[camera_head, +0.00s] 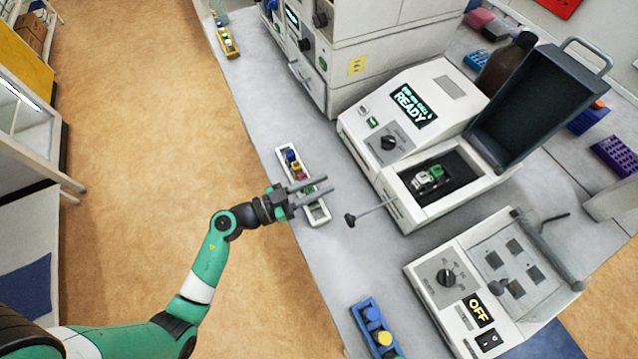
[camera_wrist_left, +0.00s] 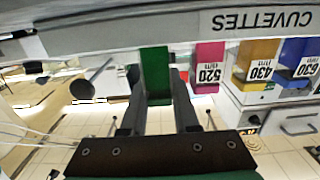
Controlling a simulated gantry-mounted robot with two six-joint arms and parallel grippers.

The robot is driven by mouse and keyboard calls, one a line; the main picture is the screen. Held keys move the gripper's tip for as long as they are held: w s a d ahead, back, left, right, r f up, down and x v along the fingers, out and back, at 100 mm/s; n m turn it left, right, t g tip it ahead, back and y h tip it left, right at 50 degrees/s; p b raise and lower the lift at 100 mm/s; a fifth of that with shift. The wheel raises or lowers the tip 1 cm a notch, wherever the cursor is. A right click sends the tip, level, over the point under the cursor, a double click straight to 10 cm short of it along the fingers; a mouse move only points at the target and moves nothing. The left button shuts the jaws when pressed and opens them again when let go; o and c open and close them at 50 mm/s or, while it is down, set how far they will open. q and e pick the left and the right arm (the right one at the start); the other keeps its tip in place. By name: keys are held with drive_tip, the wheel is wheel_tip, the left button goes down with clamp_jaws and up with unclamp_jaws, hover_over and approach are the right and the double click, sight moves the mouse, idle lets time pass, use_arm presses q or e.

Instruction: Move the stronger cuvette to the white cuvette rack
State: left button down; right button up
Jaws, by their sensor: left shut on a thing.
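A narrow white rack (camera_head: 318,215) lies along the bench's left edge; the wrist view shows a strip reading CUVETTES (camera_wrist_left: 262,20), upside down. Blue (camera_wrist_left: 295,62), yellow (camera_wrist_left: 258,65) and pink (camera_wrist_left: 208,62) blocks stand in a row there, labelled 630, 430 and 520. My left gripper (camera_head: 326,184) is over the rack in the head view. It is shut on a green block (camera_wrist_left: 155,72), which stands in line with the others; whether it still touches the rack I cannot tell. No clear cuvette can be made out. My right gripper is not in view.
The READY instrument (camera_head: 400,140) has its dark lid (camera_head: 540,105) raised, with a white and green item (camera_head: 432,178) in its chamber. A black-knobbed rod (camera_head: 372,210) projects toward the rack. The OFF device (camera_head: 455,300) and a blue rack (camera_head: 365,312) with capped bottles stand nearer.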

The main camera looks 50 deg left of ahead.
use_arm(q)
drive_tip(key=shift+f, duration=0.45)
drive_tip(key=c, duration=0.6)
unclamp_jaws()
drive_tip(key=shift+s+a, duration=0.25)
drive_tip(key=shift+s, duration=0.2)
drive_tip(key=p+v, duration=0.2)
drive_tip(key=v, duration=0.8)
drive_tip(key=shift+s, duration=0.35)
